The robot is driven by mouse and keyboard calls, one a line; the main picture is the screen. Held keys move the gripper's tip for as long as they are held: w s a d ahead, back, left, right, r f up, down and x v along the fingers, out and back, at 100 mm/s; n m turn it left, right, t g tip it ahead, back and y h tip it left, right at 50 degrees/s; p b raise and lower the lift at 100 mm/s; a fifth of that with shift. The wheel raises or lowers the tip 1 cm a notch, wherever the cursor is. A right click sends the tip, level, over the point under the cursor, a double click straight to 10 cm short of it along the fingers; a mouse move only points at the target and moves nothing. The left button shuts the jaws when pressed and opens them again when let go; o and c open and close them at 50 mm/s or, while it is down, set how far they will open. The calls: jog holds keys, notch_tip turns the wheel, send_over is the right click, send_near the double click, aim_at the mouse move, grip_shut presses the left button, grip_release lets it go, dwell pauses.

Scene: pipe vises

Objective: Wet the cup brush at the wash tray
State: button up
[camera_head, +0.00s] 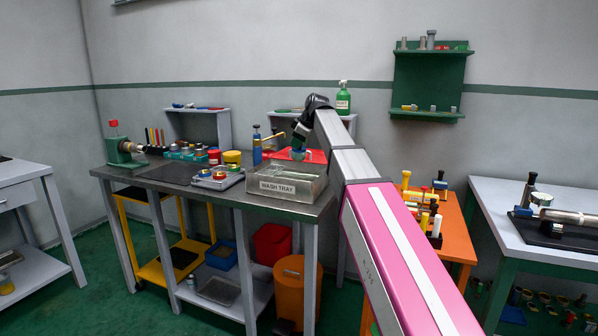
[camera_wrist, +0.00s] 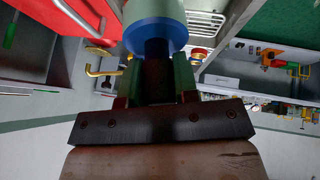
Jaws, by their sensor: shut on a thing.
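The wash tray (camera_head: 309,190), a metal-walled tray with a "WASH TRAY" label on its front, sits at the right end of the grey workbench. My gripper (camera_head: 300,130) is above the rear of the tray, pointing down. In the wrist view my gripper (camera_wrist: 157,85) is shut on the dark handle of the cup brush (camera_wrist: 156,32), which has a blue collar and a pale green-grey body beyond it. The brush's far end is cut off by that view's edge. In the head view the brush is small, and I cannot tell whether it touches the tray's contents.
A red case (camera_head: 283,155) and a blue pump-like tool (camera_head: 257,146) stand behind the tray. A small tray with parts (camera_head: 217,179) lies just left of it. Several jars and a green vise (camera_head: 120,150) stand further left. An orange table (camera_head: 453,218) is to the right.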

jog(key=shift+r, duration=0.15)
jog(key=shift+r, duration=1.85)
